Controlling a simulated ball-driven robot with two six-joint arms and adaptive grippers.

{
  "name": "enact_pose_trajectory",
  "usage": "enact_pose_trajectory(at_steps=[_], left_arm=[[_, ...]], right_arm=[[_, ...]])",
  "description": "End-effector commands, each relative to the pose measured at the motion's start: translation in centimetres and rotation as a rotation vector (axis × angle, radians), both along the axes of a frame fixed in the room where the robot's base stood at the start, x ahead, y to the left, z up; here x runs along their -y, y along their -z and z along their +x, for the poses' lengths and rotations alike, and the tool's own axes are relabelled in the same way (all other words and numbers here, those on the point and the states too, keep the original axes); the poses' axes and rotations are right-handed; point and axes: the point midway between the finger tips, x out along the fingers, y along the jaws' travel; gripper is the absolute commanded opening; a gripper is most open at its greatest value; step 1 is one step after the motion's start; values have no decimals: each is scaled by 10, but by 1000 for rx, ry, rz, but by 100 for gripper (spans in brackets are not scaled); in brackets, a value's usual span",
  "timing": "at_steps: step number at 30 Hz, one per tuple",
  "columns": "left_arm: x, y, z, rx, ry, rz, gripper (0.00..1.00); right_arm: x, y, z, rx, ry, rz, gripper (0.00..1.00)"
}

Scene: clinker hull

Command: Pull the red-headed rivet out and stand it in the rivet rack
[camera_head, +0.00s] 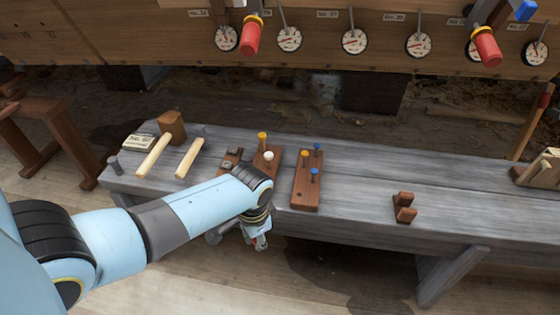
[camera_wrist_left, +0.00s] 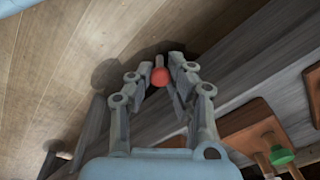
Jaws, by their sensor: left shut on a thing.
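My left gripper (camera_head: 262,243) is low at the front edge of the bench, and it also shows in the left wrist view (camera_wrist_left: 161,70). It is shut on the red-headed rivet (camera_wrist_left: 159,77), whose round head faces the wrist camera. The rivet is clear of the boards, over the floor beside the bench. Two wooden boards with holes and upright rivets lie on the bench: one (camera_head: 299,199) with orange and blue heads, and one (camera_head: 274,157) with orange and white heads, partly hidden by my arm. I cannot tell which is the rivet rack. My right gripper is not in view.
The grey bench (camera_head: 350,205) is bare right of the boards up to a small brown wooden block (camera_head: 404,208). A mallet (camera_head: 172,127) and light wooden handles lie at its left. A green-headed rivet (camera_wrist_left: 282,156) shows in the wrist view. The plank hull with dials (camera_head: 354,41) stands behind.

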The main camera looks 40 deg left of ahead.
Motion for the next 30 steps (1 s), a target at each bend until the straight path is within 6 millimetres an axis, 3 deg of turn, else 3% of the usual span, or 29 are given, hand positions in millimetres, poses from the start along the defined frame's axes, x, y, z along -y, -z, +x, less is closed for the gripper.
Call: enact_pose_trajectory(at_steps=[1,6,12,19,30], left_arm=[[0,-22,33,11,8,0,0],[-1,-81,107,-2,26,-4,0],[-1,-124,154,-18,32,-10,0],[-1,-130,166,-23,32,-11,0],[-2,-92,164,-26,31,-12,0]], right_arm=[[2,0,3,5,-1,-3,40],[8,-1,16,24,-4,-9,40],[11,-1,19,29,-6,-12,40],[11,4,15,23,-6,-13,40],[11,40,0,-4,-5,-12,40]])
